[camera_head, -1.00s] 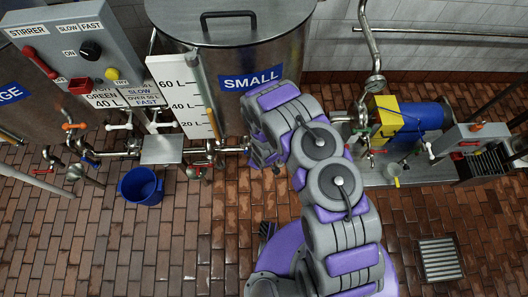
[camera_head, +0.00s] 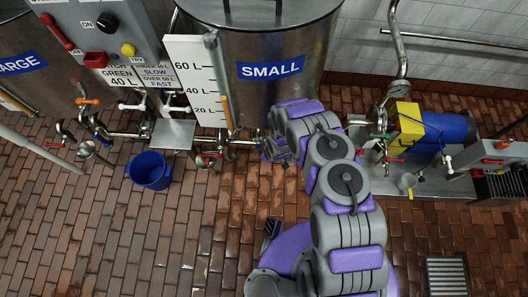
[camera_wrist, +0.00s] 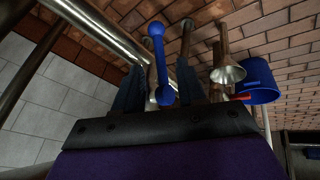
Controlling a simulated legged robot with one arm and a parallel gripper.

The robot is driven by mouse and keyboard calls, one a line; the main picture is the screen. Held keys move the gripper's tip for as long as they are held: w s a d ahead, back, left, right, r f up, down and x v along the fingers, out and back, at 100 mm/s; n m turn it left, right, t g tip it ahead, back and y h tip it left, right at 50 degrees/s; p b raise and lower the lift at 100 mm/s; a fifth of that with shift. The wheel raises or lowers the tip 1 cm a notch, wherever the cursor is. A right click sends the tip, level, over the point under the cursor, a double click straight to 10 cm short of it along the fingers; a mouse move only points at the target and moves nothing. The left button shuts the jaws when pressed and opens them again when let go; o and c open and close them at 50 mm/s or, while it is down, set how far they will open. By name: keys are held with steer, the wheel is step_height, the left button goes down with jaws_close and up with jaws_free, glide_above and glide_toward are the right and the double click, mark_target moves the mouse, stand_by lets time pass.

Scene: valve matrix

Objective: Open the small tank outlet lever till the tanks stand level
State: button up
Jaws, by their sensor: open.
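The small tank (camera_head: 300,95) stands at top centre in the head view, with a blue SMALL label and a level scale (camera_head: 193,85) at its left. Part of the large tank (camera_head: 30,75) shows at the left edge. My gripper (camera_head: 268,152) is low by the small tank's foot, by the outlet pipe, mostly hidden by my arm. In the wrist view my gripper (camera_wrist: 158,85) is open, with a blue lever (camera_wrist: 157,60) showing between its dark fingers. I cannot tell whether they touch it, or whether this is the outlet lever.
A blue bucket (camera_head: 149,170) stands on the brick floor; it also shows in the wrist view (camera_wrist: 259,80). A control box (camera_head: 95,40) hangs upper left. A blue and yellow pump (camera_head: 435,127) stands at right. Pipes with several levers run along the left.

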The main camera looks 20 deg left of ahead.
steer(key=shift+b+x, duration=0.55)
steer(key=shift+x, duration=1.95)
steer(key=shift+a, duration=0.1)
steer(key=shift+c, duration=0.5)
jaws_close()
